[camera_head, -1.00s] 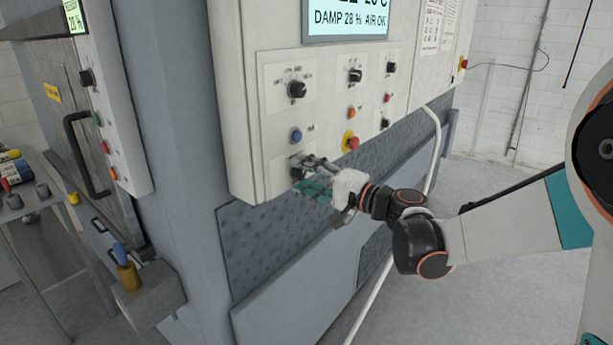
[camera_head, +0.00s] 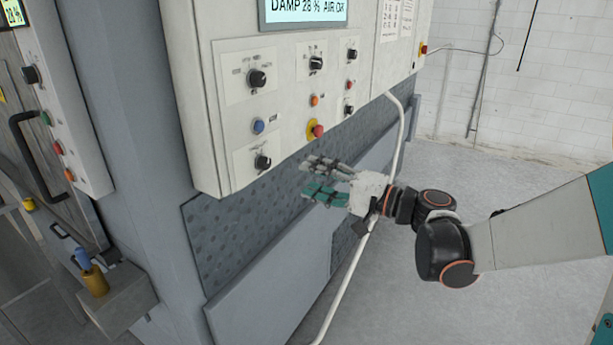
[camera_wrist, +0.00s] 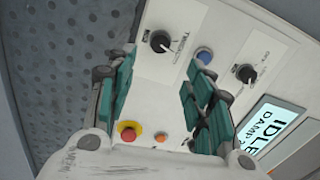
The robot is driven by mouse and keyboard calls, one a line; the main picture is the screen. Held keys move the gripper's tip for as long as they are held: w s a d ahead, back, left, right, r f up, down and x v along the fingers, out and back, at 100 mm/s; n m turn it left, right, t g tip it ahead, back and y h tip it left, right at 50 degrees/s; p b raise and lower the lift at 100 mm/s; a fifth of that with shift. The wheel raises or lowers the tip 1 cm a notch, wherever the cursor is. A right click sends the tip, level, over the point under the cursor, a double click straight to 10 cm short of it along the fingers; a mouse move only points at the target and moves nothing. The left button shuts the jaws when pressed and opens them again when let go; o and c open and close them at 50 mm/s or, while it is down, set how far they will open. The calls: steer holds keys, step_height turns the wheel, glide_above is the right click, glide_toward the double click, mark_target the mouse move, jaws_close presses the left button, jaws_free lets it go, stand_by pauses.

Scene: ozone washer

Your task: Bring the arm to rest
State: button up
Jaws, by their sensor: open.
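My gripper (camera_head: 312,180) is open and empty in the head view. It hangs in the air below and right of the lower-left black knob (camera_head: 262,162), apart from the control panel (camera_head: 205,150). My arm reaches in from the right edge with its elbow bent. In the wrist view the two green-padded fingers (camera_wrist: 158,95) are spread, with the panel face between and beyond them. The wrist view also shows a black knob (camera_wrist: 160,41), a blue button (camera_wrist: 204,55) and a red button (camera_wrist: 128,134). Nothing is held.
The grey machine wall with a dimpled plate (camera_head: 240,235) stands just under the panel. A white pipe (camera_head: 352,270) runs down close behind my forearm. Open floor (camera_head: 480,180) lies to the right.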

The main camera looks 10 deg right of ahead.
steer(key=s+a+f+n+g+h, duration=0.25)
steer(key=s+f+h, duration=0.35)
steer(key=s, duration=0.4)
steer(key=s+d+f+n+g+h, duration=0.1)
steer(key=s+d+f+n+h, duration=0.2)
steer(key=s+d+h, duration=0.5)
steer(key=s+d+f, duration=0.1)
steer(key=s+d, duration=0.3)
steer(key=s, duration=0.2)
steer(key=shift+d+f+n+h, duration=0.2)
steer(key=shift+d+n+h, duration=0.1)
steer(key=shift+d+n, duration=0.05)
stand_by(1.9)
